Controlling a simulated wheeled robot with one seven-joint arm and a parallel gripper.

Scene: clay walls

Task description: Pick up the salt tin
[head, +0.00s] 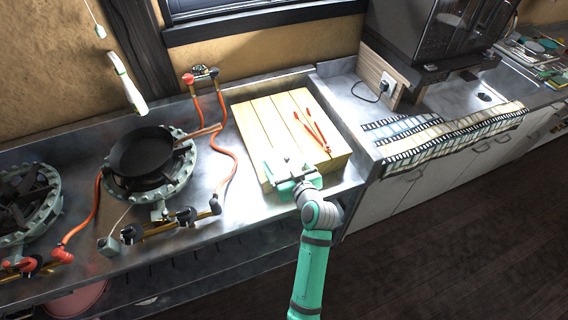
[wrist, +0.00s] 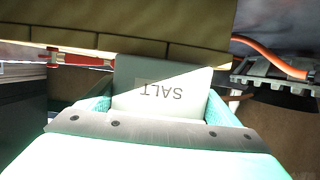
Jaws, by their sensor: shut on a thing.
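The salt tin (wrist: 163,88) is a pale box with dark SALT lettering, upside down in the wrist view. It sits between the two green fingers of my gripper (wrist: 160,108), which are shut on it. In the head view my gripper (head: 291,173) is at the front left part of the pale wooden board (head: 262,115). The tin is mostly hidden there by the gripper. I cannot tell whether the tin touches the board.
Red tongs (head: 312,131) lie on the board to the right of my gripper. A black pan (head: 142,151) rests on a gas burner to the left, with an orange hose (head: 229,120) between. A patterned cloth (head: 455,133) lies on the right counter.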

